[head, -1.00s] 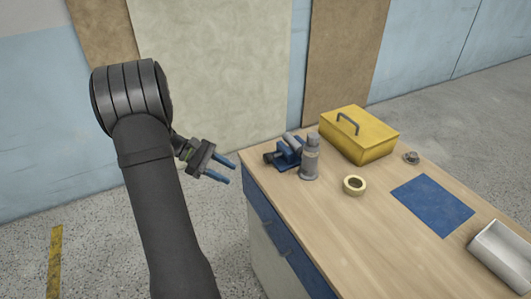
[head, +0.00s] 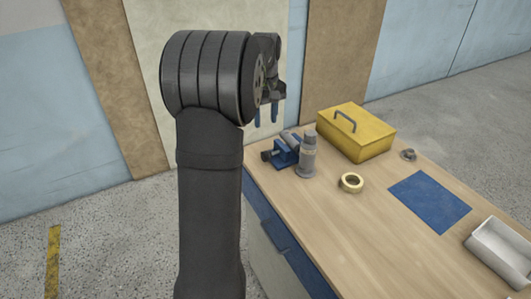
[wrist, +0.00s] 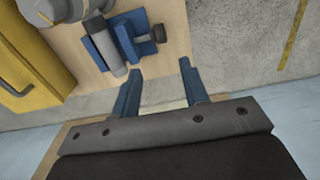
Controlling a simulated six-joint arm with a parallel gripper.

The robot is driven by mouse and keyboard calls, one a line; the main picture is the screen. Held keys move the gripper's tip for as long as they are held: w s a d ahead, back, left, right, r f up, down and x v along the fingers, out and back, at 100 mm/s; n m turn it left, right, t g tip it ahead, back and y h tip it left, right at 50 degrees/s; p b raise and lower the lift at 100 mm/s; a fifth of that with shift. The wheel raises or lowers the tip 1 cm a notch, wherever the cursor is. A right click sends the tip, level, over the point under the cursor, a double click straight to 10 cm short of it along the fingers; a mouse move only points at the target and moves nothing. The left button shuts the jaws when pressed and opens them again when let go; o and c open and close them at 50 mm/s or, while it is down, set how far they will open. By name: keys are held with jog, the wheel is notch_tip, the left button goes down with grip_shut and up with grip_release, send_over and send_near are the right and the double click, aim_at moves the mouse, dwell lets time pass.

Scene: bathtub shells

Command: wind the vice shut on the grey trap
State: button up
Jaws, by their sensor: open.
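The blue vice (head: 281,158) sits at the far left corner of the bench. A grey tube, apparently the grey trap (head: 290,137), lies between its jaws; it also shows in the wrist view (wrist: 107,50). I cannot tell whether the jaws touch it. The vice's dark screw end (wrist: 158,33) points off the bench edge. My gripper (head: 267,118) is open and empty, with blue fingers pointing down, near the vice's outer side. In the wrist view my fingertips (wrist: 159,67) are apart, and the screw end is ahead between them, not touched.
A grey upright bottle-shaped item (head: 307,157) stands close beside the vice. A yellow toolbox (head: 360,140), a tape roll (head: 351,183), a small metal part (head: 408,155), a blue mat (head: 430,202) and a white tray (head: 502,250) are on the bench. The wooden bench top (head: 350,230) is clear in front.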

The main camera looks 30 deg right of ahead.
aim_at(265, 152)
notch_tip(265, 152, down, 14)
jog(key=shift+r, duration=0.1)
dwell(0.4)
jog(key=c, duration=0.8)
